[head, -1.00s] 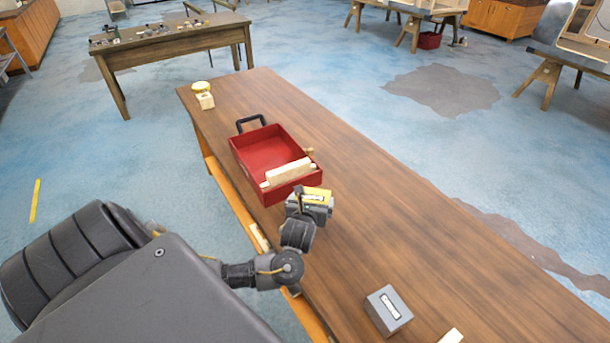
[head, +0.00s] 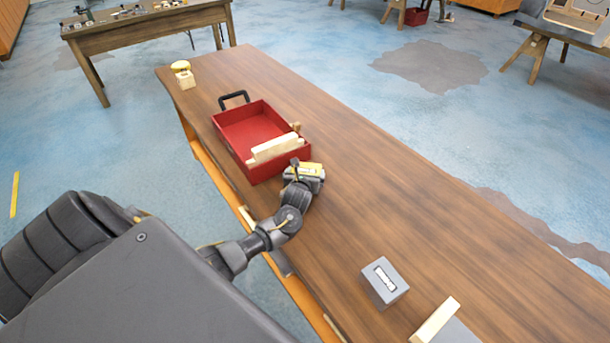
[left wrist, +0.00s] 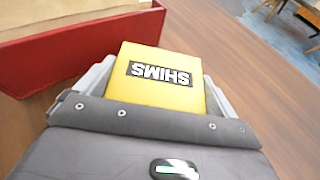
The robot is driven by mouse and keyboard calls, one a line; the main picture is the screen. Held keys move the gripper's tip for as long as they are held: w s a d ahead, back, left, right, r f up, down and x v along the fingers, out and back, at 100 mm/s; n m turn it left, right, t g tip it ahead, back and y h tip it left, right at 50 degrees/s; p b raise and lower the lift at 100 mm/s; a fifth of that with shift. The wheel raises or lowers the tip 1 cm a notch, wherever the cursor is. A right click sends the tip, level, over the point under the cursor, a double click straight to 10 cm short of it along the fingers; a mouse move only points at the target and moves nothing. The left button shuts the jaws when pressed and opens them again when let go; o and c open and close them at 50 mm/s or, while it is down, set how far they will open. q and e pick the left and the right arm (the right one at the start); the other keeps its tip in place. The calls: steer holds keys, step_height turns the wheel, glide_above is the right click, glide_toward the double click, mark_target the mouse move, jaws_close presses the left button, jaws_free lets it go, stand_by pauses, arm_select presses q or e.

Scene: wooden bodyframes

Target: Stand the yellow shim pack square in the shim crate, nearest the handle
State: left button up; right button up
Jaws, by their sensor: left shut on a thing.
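The yellow shim pack (left wrist: 155,82), with a black SHIMS label, is between the fingers of my left gripper (left wrist: 150,95) in the left wrist view. In the head view the pack (head: 313,167) shows as a small yellow patch by the gripper (head: 303,172), just in front of the shim crate's near right corner. The red shim crate (head: 235,152) is open-topped, with its black handle (head: 234,97) at the far end. A pale wooden block (head: 275,149) lies at its near end. The crate's wall (left wrist: 100,50) shows beside the pack, apart from it. My right gripper is not in view.
A yellow round thing on a pale block (head: 185,75) stands at the far end. The bench right of the crate is clear.

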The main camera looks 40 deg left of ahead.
arm_select(q)
steer(key=shift+f, duration=0.35)
steer(key=o, duration=0.8)
steer(key=shift+f, duration=0.15)
steer(key=shift+s+r, duration=0.1)
steer(key=shift+r, duration=0.1)
steer(key=p+v, duration=0.1)
steer(key=v, duration=0.9)
steer(key=shift+s+d+r, duration=0.1)
steer(key=shift+s+d, duration=0.45)
steer(key=shift+s, duration=0.25)
